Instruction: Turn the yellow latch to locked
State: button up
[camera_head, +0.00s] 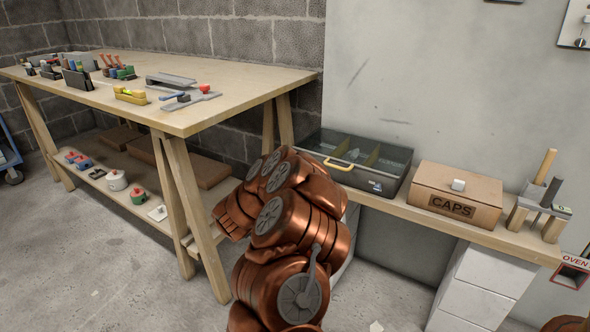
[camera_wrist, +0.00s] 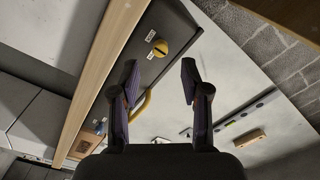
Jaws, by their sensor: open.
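The yellow latch (camera_wrist: 160,48) is a small round knob on the dark face of a case, seen in the wrist view. Two small white labels sit beside it, too small to read. My gripper (camera_wrist: 160,75) is open and empty; the latch shows beyond the gap between its fingertips, apart from them. The case's yellow handle (camera_wrist: 143,106) shows behind the left finger. In the head view the dark case (camera_head: 390,190) with a divided interior and a yellow handle (camera_head: 340,164) sits on the wall shelf. There my arm hides my gripper, and I cannot make out the latch.
A cardboard CAPS box (camera_head: 440,211) stands right of the case on the shelf (camera_head: 480,234), with a wooden stand (camera_head: 540,208) farther right. White drawers (camera_head: 480,285) are below. A wooden workbench (camera_head: 240,78) with tools stands left. Some concrete floor is clear.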

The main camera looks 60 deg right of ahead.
jog(key=a, duration=0.5)
jog(key=shift+s+a, duration=0.15)
jog(key=shift+a, duration=0.2)
jog(key=shift+s, duration=0.1)
